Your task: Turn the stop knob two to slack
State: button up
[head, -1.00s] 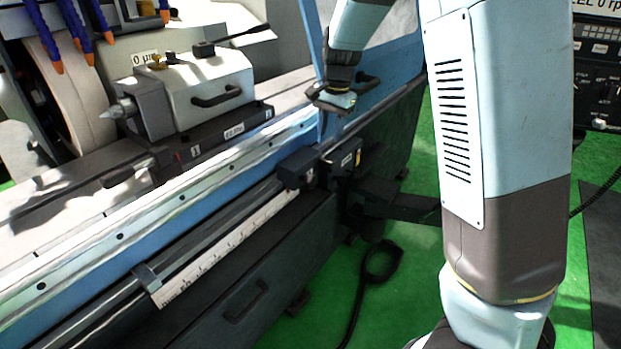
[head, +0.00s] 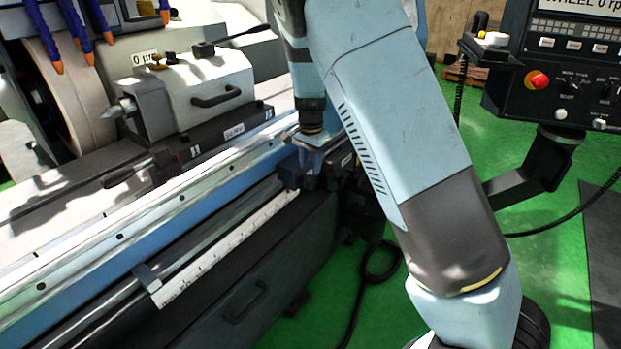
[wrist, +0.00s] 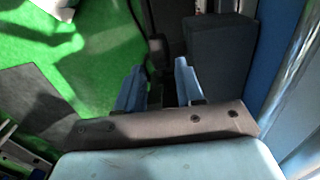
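My gripper (head: 311,160) hangs over the front of the machine, at the dark blocks on the rail. In the wrist view my gripper (wrist: 158,82) has its two blue fingers apart with a gap between them. A small dark part (wrist: 157,48) shows just beyond the gap; I cannot tell whether it is the stop knob. A dark block (wrist: 220,50) stands right of the fingers. In the head view a dark stop block (head: 289,171) sits at the rail's right end, partly behind my gripper. No knob can be made out clearly, and its setting cannot be read.
A white scale (head: 225,245) runs along the rail (head: 200,248), with a small clamp (head: 148,275) at its left end. The tailstock (head: 205,90) stands behind on the table. A control panel (head: 570,85) is at the right. Green floor (head: 570,250) is open there.

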aim_at(310, 176)
jog(key=shift+f, duration=2.85)
jog(key=shift+c, duration=0.5)
jog(key=c, duration=0.6)
